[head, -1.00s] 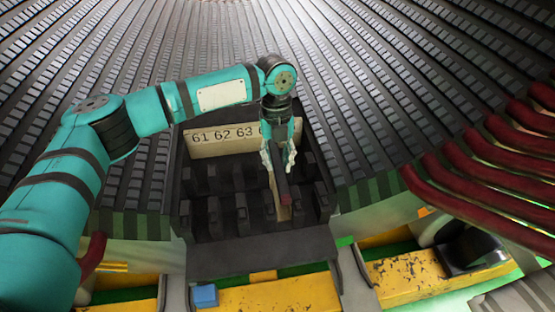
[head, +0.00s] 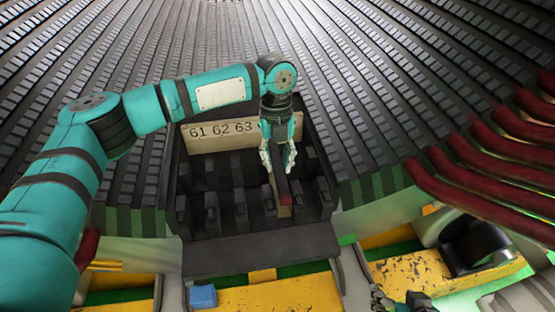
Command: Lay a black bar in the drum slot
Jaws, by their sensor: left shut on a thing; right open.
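My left gripper (head: 278,162) is shut on a black bar (head: 284,186) with a reddish near end, in the right half of the black slotted rack. A pale tan face shows just below the bar's near end. I cannot tell whether the bar still touches the rack. The grey slotted drum (head: 400,90) rises behind and around the rack, with long slots running up it. My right gripper (head: 398,302) is only partly in view at the bottom edge, open, well away from the bar.
The black rack (head: 260,246) has upright dividers and a pale plate (head: 222,134) numbered 61, 62, 63. Dark red curved bars (head: 480,185) jut in at the right. A small blue block (head: 203,296) sits on the yellow beam (head: 285,295) at the front.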

